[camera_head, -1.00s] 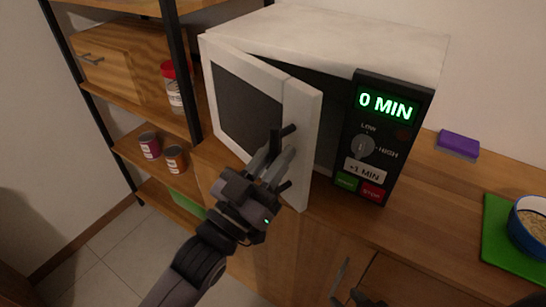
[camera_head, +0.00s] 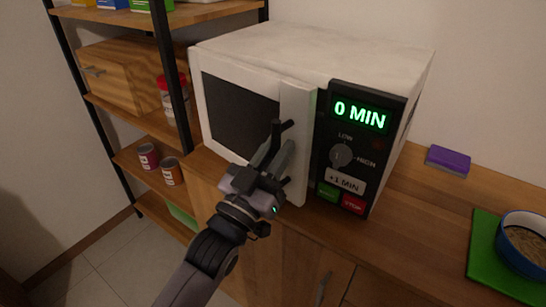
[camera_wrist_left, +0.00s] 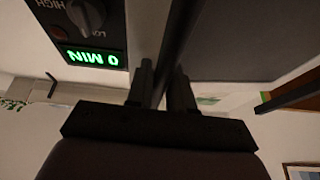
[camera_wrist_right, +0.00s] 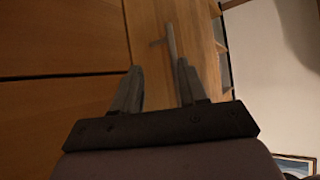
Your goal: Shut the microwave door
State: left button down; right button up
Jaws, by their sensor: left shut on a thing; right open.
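The white microwave (camera_head: 330,50) stands on the wooden counter. Its door (camera_head: 240,108), white with a dark window, is swung nearly flush with the front. Its right edge is beside the black control panel (camera_head: 350,150), which reads 0 MIN; I cannot tell whether a slight gap remains. My left gripper (camera_head: 277,152) is at the right side of the door, shut on the dark door handle, which shows between the fingers in the left wrist view (camera_wrist_left: 162,72). My right gripper (camera_wrist_right: 160,66) is open and empty in the right wrist view, facing wooden cabinet fronts.
A purple sponge (camera_head: 448,160) lies right of the microwave. A green board (camera_head: 486,250) with a blue bowl (camera_head: 524,238) is farther right. A shelf unit with cans (camera_head: 149,156) and a red-lidded jar (camera_head: 170,100) stands left.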

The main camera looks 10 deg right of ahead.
pick_arm(q)
jog(key=shift+w+d+f, duration=0.1)
dwell(0.4)
jog(key=c, duration=1.4)
grip_release()
jog(key=shift+b+v, duration=0.3)
jog(key=shift+v, duration=3.3)
